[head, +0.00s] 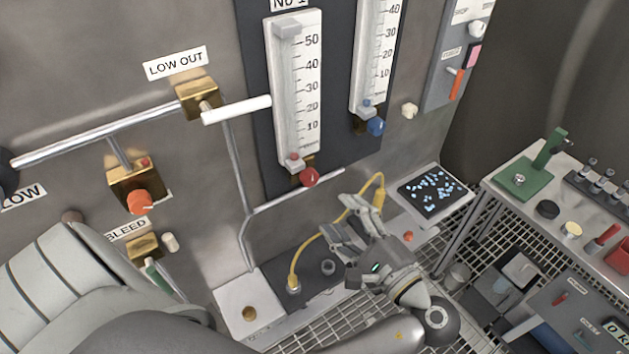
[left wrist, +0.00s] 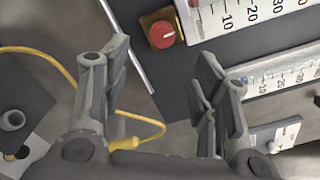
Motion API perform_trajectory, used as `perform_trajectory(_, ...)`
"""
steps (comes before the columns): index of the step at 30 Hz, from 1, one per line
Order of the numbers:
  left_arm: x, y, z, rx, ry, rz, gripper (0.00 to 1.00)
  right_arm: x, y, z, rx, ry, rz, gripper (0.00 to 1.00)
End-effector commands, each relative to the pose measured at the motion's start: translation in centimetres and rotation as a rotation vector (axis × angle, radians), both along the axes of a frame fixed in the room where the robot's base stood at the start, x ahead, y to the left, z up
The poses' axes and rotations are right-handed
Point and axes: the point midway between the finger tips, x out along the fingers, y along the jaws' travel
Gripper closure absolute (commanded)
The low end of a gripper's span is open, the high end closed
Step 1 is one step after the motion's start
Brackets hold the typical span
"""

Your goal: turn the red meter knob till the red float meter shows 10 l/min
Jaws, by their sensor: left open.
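The red meter knob (head: 309,177) sits on a brass block under the white float meter (head: 312,70) on a dark panel. In the left wrist view the knob (left wrist: 162,35) has a pale line on its face, and part of the meter scale (left wrist: 245,12) shows. The meter's float (head: 294,160) is low in the tube, below the 10 mark. My left gripper (head: 350,216) is open and empty, below and right of the knob, apart from it. Its fingers also show in the left wrist view (left wrist: 165,75), with the knob beyond the gap. My right gripper is not seen.
A second float meter (head: 376,50) with a blue knob (head: 376,127) stands to the right. A thin pipe (head: 305,190) runs below the red knob. A yellow cable (head: 310,240) loops behind my gripper. A bench (head: 490,200) stands at right.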

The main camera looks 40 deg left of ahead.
Motion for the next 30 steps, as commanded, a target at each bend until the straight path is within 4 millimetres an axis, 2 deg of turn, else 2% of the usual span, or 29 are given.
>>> perform_trajectory(5, 0.6, 1.3, 0.2, 0.016, -0.002, 0.002, 0.45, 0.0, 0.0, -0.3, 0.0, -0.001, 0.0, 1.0)
perform_trajectory(18, 3.5, 8.5, 0.1, 0.015, -0.002, 0.002, 0.45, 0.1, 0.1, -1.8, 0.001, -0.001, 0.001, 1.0)
perform_trajectory(24, 4.1, 9.7, 0.2, 0.013, -0.002, 0.001, 0.45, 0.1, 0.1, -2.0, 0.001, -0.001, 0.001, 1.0)
perform_trajectory(30, 4.1, 9.9, 0.2, 0.012, -0.002, 0.001, 0.45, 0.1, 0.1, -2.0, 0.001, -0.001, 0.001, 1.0)
